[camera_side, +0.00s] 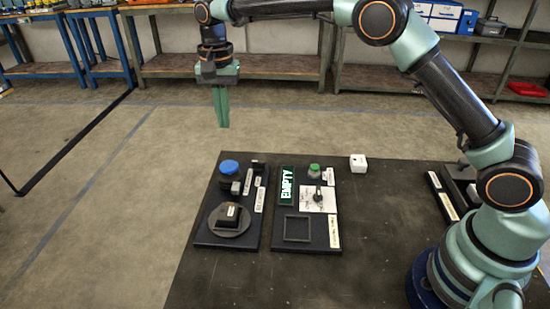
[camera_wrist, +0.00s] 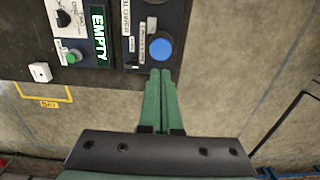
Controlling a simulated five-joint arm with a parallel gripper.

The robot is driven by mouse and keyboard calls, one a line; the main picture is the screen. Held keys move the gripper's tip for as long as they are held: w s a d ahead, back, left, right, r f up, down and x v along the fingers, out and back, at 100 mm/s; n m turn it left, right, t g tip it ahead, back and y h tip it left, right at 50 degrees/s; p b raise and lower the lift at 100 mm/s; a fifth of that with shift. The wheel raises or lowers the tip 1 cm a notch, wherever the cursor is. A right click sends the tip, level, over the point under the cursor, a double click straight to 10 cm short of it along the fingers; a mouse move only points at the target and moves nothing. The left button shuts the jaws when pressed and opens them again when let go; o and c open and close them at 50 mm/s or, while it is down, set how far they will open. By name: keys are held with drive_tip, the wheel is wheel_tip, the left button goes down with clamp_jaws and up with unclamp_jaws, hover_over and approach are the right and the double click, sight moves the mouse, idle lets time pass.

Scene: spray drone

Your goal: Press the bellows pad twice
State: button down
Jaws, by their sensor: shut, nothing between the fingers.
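A blue round pad (camera_side: 229,167) on a black body, which looks like the bellows pad, stands at the far end of the left dark panel (camera_side: 206,240). It also shows in the wrist view (camera_wrist: 160,48), just past my fingertips. My gripper (camera_side: 224,125) points straight down with its green fingers together and empty. It hangs in the air, well clear of the pad. In the wrist view my gripper (camera_wrist: 161,73) appears just below the pad, with a gap between them. The small labels are too blurred to read fully.
A grey disc (camera_side: 214,228) with a black block (camera_side: 230,212) is on the same panel. The second panel bears an EMPTY sign (camera_side: 287,185), a green button (camera_side: 314,167), a knob (camera_side: 317,192) and a square frame (camera_side: 297,229). A white box (camera_side: 358,162) sits to the right.

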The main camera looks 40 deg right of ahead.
sight(230, 166)
wheel_tip(230, 166, down, 11)
drive_tip(key=shift+f, duration=0.1)
idle(0.3)
drive_tip(key=shift+f, duration=1)
wheel_tip(230, 166, up, 14)
drive_tip(key=shift+r, duration=0.25)
idle(0.8)
